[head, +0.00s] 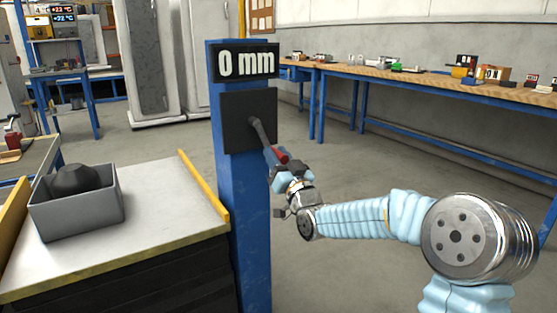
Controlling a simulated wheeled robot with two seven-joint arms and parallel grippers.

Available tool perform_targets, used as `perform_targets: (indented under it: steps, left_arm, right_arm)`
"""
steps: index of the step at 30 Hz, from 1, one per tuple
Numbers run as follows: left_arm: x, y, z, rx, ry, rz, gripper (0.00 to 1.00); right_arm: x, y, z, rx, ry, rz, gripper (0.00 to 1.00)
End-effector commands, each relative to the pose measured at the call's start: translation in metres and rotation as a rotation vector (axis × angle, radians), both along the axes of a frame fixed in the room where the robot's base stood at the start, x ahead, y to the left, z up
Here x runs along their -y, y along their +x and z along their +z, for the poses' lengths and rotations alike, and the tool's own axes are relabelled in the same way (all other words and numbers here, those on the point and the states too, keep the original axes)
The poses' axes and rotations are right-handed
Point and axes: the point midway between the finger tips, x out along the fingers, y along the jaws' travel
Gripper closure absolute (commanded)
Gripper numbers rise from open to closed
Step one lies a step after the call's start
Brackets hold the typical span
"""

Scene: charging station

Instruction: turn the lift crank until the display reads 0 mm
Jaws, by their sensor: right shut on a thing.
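The lift crank (260,133) is a dark grey arm with a red handle, mounted on a black plate (237,106) on a blue post (240,190). Its arm points down and to the right. The display (246,62) above the plate reads 0 mm. My right gripper (280,159) is shut on the crank's red handle and partly hides it. My left gripper is not in view.
A lift table (150,215) with yellow side rails stands left of the post, bearing a grey bin (90,215) with a dark object (73,179) in it. A long workbench (400,78) with small items runs along the back right. Open floor lies between.

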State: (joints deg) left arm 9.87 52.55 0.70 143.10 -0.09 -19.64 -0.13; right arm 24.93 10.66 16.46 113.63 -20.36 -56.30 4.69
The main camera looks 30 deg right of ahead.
Motion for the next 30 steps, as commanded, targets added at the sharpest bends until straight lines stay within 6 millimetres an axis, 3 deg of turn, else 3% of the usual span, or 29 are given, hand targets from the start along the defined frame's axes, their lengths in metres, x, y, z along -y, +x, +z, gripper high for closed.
perform_targets:
  steps: [2, 3, 6, 17, 20, 30]
  left_arm:
    - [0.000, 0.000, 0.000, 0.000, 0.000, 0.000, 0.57]
    - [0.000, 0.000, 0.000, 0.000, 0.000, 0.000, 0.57]
    - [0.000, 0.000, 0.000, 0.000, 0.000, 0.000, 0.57]
    - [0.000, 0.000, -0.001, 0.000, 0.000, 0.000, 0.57]
    - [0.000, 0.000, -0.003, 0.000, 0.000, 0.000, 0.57]
    - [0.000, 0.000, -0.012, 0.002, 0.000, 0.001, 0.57]
  right_arm:
    - [0.000, 0.000, 0.000, -0.002, -0.001, 0.000, 1.00]
    - [0.000, 0.000, 0.000, -0.002, -0.001, 0.000, 0.64]
    - [0.000, 0.000, 0.000, -0.002, -0.001, 0.000, 0.48]
    - [0.000, -0.004, -0.002, -0.002, -0.002, 0.000, 0.47]
    - [0.001, -0.017, -0.008, -0.002, -0.002, 0.000, 0.47]
    - [0.001, -0.092, -0.039, -0.002, -0.003, -0.002, 0.47]
